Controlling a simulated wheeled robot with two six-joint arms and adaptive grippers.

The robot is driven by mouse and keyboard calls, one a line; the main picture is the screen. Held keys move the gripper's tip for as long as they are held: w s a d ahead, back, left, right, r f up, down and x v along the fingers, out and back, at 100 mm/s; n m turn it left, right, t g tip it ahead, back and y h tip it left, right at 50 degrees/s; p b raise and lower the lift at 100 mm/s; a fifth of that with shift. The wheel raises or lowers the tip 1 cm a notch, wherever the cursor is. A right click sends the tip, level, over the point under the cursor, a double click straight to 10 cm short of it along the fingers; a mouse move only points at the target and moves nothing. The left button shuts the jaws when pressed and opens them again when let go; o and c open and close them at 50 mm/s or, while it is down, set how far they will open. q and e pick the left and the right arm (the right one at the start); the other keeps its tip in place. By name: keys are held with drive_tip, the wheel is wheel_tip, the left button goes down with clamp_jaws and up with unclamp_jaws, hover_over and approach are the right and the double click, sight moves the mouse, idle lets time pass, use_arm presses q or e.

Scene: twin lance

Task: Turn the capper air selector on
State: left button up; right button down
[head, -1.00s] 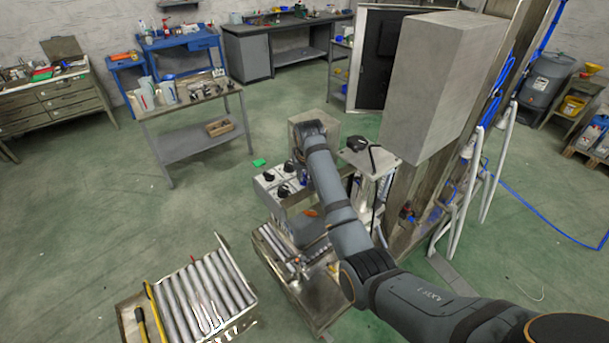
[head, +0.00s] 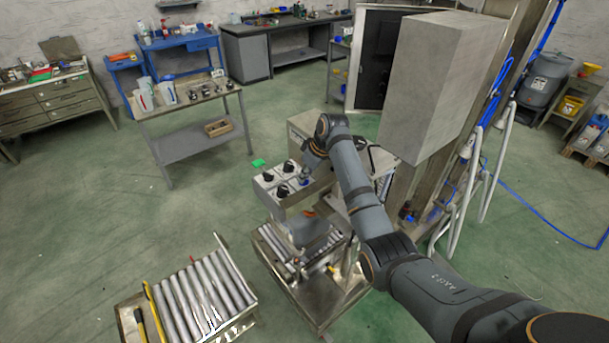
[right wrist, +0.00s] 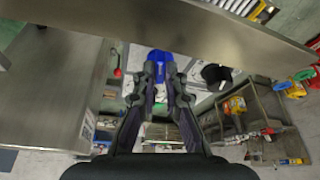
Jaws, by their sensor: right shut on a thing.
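A pale control box (head: 262,190) with several black knobs (head: 282,191) stands at the middle of the head view. A blue knob (head: 305,182) shows at its right end, partly hidden by my right gripper (head: 310,174). In the right wrist view my right gripper (right wrist: 160,82) has its fingertips together at a blue piece (right wrist: 157,60), which looks like the same knob. The gripper is shut on it. I cannot read any label or tell which way the knob points. My left gripper is not in view.
A roller conveyor (head: 297,258) lies below the box, and a second roller table (head: 205,290) is at the lower left. A big grey box-shaped housing (head: 440,85) stands at the right of my arm. Green floor is open to the left.

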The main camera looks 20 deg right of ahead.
drive_tip(key=shift+w+r+n+g+y, duration=0.15)
drive_tip(key=shift+n+g+y, duration=0.2)
drive_tip(key=shift+n, duration=1.15)
drive_tip(key=c, duration=1.4)
unclamp_jaws()
drive_tip(key=shift+d, duration=0.1)
drive_tip(key=shift+r, duration=0.2)
drive_tip(key=v, duration=1.1)
drive_tip(key=shift+d+r, duration=0.2)
